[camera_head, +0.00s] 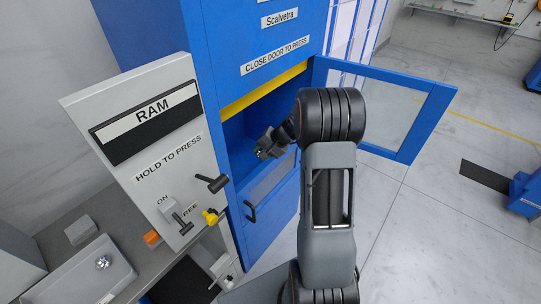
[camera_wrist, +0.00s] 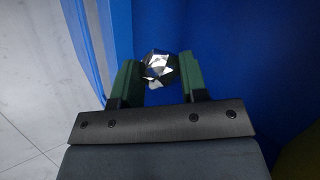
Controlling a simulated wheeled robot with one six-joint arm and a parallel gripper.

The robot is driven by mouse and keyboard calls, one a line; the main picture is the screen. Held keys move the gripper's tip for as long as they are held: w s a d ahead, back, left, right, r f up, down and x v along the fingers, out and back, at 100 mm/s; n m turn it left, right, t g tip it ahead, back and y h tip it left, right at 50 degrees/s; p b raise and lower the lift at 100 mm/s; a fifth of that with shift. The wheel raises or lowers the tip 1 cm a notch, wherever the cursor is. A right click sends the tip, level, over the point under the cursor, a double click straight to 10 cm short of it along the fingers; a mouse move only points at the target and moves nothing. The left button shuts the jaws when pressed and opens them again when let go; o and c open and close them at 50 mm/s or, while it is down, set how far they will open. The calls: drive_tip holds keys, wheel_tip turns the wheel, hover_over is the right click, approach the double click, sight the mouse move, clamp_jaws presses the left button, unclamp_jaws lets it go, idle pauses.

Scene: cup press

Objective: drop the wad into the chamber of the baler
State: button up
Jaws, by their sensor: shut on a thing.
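My gripper (camera_wrist: 159,64) is shut on the wad (camera_wrist: 161,71), a crumpled shiny silver ball between the two green fingers in the wrist view. In the head view my gripper (camera_head: 264,151) is at the chamber (camera_head: 233,132) opening of the blue baler (camera_head: 226,40), below the yellow edge. The wad cannot be made out there. The baler's upper door (camera_head: 405,110), a blue frame with a clear pane, stands open to the right. The chamber floor is hidden.
A grey control panel (camera_head: 150,150) marked RAM, with levers, stands left of the opening. Another silver crumpled ball (camera_head: 103,262) lies in a grey tray (camera_head: 65,292) on the bench. A lower door with a black handle (camera_head: 251,211) is below the chamber. Open floor lies to the right.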

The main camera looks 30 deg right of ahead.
drive_tip(key=w+a, duration=0.4)
drive_tip(key=w, duration=0.4)
drive_tip(key=shift+w+p, duration=0.3)
drive_tip(key=o, duration=1)
drive_tip(key=shift+c, duration=0.2)
drive_tip(key=b+v, duration=0.1)
drive_tip(key=v, duration=1.3)
drive_tip(key=shift+w, duration=0.15)
